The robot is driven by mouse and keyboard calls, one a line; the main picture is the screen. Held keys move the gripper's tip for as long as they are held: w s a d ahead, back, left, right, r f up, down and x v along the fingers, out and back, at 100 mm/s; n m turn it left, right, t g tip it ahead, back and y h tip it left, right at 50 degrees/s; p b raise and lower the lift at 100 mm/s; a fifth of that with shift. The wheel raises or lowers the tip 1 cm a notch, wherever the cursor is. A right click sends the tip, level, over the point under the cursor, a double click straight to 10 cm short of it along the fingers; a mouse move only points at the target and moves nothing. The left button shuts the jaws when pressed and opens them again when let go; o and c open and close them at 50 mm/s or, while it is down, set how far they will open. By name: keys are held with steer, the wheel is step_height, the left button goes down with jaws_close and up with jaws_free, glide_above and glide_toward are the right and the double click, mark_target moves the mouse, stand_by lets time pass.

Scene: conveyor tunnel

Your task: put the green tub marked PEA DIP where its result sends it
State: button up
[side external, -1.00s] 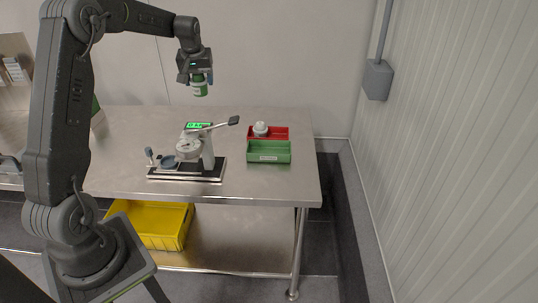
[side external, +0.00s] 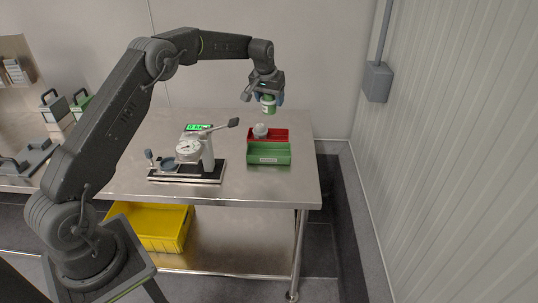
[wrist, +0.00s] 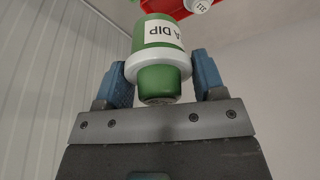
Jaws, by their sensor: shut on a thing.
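My gripper (side external: 266,94) is shut on the green tub (side external: 269,105) and holds it in the air above and behind the red tray (side external: 282,134). In the wrist view the tub (wrist: 158,34) sits between the blue fingers, with a white collar and an upside-down label reading "A DIP"; the rest of the label is out of sight. The test device (side external: 190,150) has a green lit display (side external: 198,127), too small to read surely. An empty-looking green tray (side external: 268,160) with a white label stands in front of the red one.
A white-topped tub (side external: 261,130) stands in the red tray; its marked top (wrist: 198,5) shows in the wrist view. The device's lever (side external: 222,124) sticks out right towards the trays. A yellow crate (side external: 155,228) sits on the lower shelf. Bare steel table (side external: 290,185) lies around the trays.

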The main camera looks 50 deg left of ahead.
step_height(320, 180, down, 18)
stand_by(0.6)
steer(key=o, duration=1)
steer(key=shift+f, duration=0.15)
